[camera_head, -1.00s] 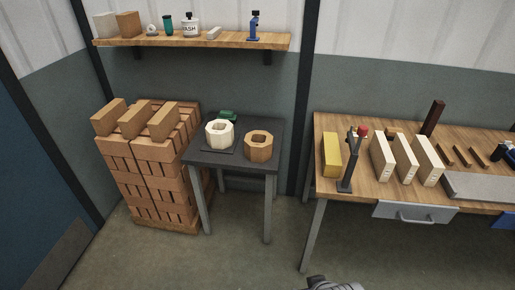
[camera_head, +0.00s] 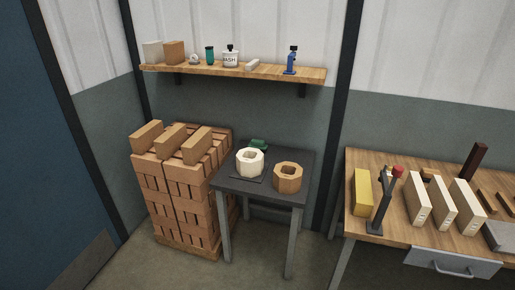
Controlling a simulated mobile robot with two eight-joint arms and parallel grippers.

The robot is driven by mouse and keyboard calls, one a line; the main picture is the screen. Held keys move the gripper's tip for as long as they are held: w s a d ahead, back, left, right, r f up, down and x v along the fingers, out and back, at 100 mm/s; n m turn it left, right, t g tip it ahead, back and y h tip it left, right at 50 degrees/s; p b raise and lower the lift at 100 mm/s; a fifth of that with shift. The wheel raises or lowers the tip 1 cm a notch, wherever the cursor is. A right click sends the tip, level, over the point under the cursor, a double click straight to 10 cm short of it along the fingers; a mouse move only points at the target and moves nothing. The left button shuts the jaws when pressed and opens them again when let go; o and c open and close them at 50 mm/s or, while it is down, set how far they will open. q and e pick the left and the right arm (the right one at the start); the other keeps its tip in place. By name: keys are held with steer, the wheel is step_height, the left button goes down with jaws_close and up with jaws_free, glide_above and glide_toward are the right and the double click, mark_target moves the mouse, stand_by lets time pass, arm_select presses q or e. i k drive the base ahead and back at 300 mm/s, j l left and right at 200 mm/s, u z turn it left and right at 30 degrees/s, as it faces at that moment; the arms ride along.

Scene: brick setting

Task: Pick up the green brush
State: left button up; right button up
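A small green object (camera_head: 259,144), which looks like the green brush, lies at the back of the small dark table (camera_head: 233,184). It is partly hidden behind a white octagonal ring-shaped block (camera_head: 250,168). Its bristles and handle cannot be made out at this size. A brown octagonal ring-shaped block (camera_head: 288,184) stands to the right of the white one. Neither of my grippers shows in the head view now.
A stack of bricks (camera_head: 180,205) stands against the small table's left side. A wooden workbench (camera_head: 357,221) with upright blocks and a drawer (camera_head: 452,262) is at the right. A wall shelf (camera_head: 285,73) holds bottles and blocks. Bare floor lies in front.

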mark_target(255, 143)
steer(key=i+u, duration=0.25)
steer(key=i, duration=0.35)
steer(key=i+l+u, duration=0.25)
steer(key=i, duration=0.35)
steer(key=i+l+u, duration=0.3)
steer(key=i, duration=0.25)
steer(key=i+l+u, duration=0.25)
steer(key=i+l, duration=0.15)
steer(key=i, duration=0.15)
